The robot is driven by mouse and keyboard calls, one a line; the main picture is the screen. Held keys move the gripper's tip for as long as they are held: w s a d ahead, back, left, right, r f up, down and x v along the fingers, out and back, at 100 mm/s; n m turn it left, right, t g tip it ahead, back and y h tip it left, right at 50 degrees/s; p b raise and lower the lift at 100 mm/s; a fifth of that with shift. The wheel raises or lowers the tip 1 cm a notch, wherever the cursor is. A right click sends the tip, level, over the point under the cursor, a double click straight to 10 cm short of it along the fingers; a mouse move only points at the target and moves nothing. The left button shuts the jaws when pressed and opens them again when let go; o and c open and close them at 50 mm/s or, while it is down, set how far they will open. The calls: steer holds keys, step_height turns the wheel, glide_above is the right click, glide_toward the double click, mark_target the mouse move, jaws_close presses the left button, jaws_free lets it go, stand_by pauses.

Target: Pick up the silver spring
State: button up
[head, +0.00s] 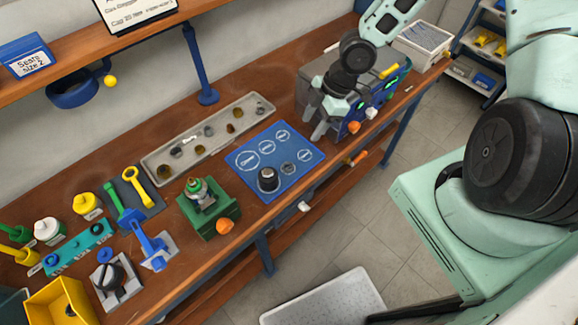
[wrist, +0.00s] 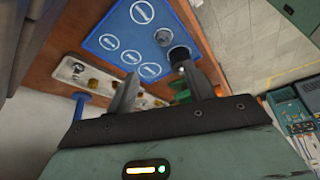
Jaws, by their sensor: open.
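The long pale tray (head: 221,133) lies on the bench with several small brass and grey parts in it. The silver spring is too small to pick out for certain; a greyish part (head: 176,152) in the tray may be it. My gripper (head: 328,131) is open and empty, pointing down to the right of the tray, in front of a grey and blue machine. In the wrist view my gripper (wrist: 160,92) shows its two fingers apart with nothing between them. Part of the tray (wrist: 73,70) shows there beyond the left finger.
A blue mat (head: 250,160) with white circles holds a black-topped cylinder (head: 268,179) and a grey disc (head: 288,168). A green fixture (head: 207,215) stands left of it. The grey and blue machine (head: 312,88) stands behind my gripper. A shelf post (head: 193,60) rises behind the tray.

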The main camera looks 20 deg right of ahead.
steer(key=b, duration=0.4)
glide_toward(291, 168)
steer(key=shift+w+a+f, duration=0.55)
steer(key=shift+a+f, duration=0.05)
steer(key=shift+a, duration=0.1)
steer(key=shift+s+a+p+x, duration=0.15)
steer(key=shift+s+x, duration=0.05)
steer(key=shift+x, duration=0.9)
steer(key=shift+s+a+p+x, duration=0.1)
steer(key=shift+s+p+x, duration=0.05)
steer(key=shift+x, duration=0.9)
steer(key=shift+a+f, duration=0.15)
steer(key=shift+f, duration=0.15)
steer(key=c, duration=1.1)
